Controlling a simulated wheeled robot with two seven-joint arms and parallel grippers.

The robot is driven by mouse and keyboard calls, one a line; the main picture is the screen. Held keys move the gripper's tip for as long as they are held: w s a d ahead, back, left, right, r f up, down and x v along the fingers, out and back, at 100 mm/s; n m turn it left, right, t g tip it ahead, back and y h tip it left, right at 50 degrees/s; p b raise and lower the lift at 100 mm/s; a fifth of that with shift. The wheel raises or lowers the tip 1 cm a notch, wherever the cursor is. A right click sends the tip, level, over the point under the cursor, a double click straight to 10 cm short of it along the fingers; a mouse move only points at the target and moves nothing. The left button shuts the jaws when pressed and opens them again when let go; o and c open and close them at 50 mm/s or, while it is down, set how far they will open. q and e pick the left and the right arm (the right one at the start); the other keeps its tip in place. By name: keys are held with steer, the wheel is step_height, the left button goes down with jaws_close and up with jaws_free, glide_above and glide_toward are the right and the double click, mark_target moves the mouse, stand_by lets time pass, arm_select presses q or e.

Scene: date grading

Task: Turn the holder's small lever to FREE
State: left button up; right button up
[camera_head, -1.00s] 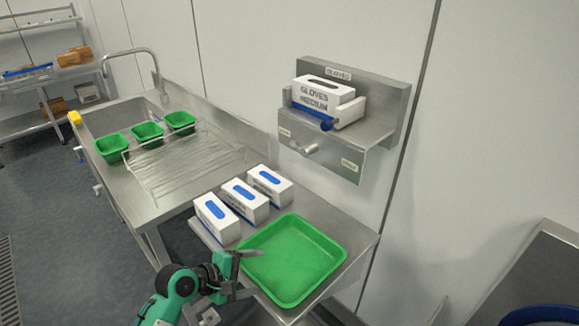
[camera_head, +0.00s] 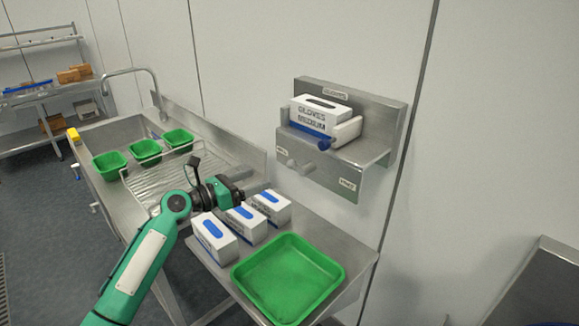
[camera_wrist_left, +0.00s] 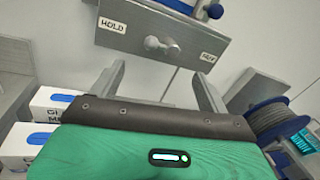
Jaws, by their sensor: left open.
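The glove-box holder (camera_head: 375,150) is a steel wall bracket. Its small grey lever (camera_head: 291,163) sits on the front panel; in the left wrist view the lever (camera_wrist_left: 160,45) lies between the HOLD label (camera_wrist_left: 111,25) and the FREE label (camera_wrist_left: 208,57), its rounded end toward HOLD. A white glove box (camera_head: 320,115) sits in the holder above a blue knob (camera_head: 324,144). My left gripper (camera_head: 264,188) is open and empty, below and left of the lever in the head view. In the left wrist view its fingers (camera_wrist_left: 162,82) point at the panel, apart from the lever. My right gripper is out of view.
Several white boxes with blue ovals (camera_head: 243,222) stand on the steel shelf beneath my left gripper, beside an empty green tray (camera_head: 337,268). A sink counter with a wire rack (camera_head: 150,185) and green tubs (camera_head: 146,149) lies left. A blue spool (camera_wrist_left: 275,118) shows at right in the wrist view.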

mark_target(295, 165)
arm_select(q)
steer(key=shift+p+x, duration=1.05)
steer(key=shift+x, duration=4.8)
steer(key=c, duration=0.8)
